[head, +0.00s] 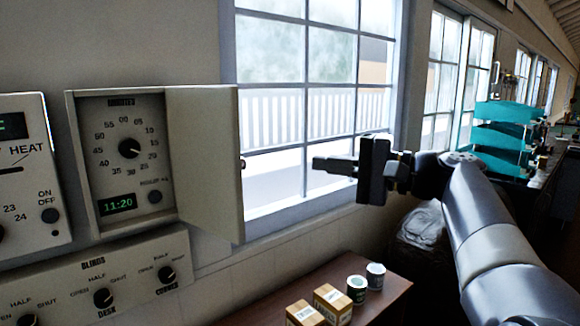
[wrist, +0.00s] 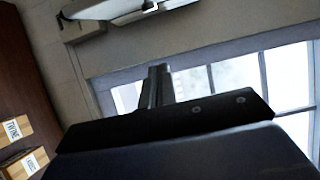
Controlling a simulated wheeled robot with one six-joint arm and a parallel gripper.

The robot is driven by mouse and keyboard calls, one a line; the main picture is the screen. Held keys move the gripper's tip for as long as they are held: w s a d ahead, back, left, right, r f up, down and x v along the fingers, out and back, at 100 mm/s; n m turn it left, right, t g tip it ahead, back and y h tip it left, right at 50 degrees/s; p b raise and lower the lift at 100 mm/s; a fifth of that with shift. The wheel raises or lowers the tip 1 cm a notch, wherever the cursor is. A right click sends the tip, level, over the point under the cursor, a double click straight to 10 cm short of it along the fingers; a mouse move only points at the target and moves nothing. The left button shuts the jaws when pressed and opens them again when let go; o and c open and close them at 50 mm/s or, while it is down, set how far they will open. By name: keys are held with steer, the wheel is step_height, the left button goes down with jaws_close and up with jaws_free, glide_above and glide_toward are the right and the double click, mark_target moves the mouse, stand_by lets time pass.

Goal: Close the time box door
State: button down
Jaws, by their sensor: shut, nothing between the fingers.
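The time box (head: 72,170) is a pale wall box in the left of the head view, with a dial and a green 11:20 display inside. Its door (head: 205,160) stands open at the right side of the box, swung out from it. A small dark knob (head: 242,164) shows at the door's free edge. My gripper (head: 316,163) is shut and empty, to the right of the door, in front of the window. Its fingers point left at about knob height, with a gap to the door. In the wrist view my gripper (wrist: 158,72) shows below a pale box-like shape, whose identity I cannot tell.
A heat panel (head: 30,165) is left of the box and a blinds panel (head: 130,275) below it. A brown table (head: 260,312) below holds small labelled boxes (head: 332,303) and two cans (head: 375,276). Teal trays (head: 500,140) stand at the right. Space between door and gripper is clear.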

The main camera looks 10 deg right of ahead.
steer(key=w+a+p, duration=0.2)
steer(key=a+p, duration=0.1)
steer(key=a, duration=0.8)
steer(key=shift+a+p, duration=0.25)
steer(key=shift+p, duration=0.15)
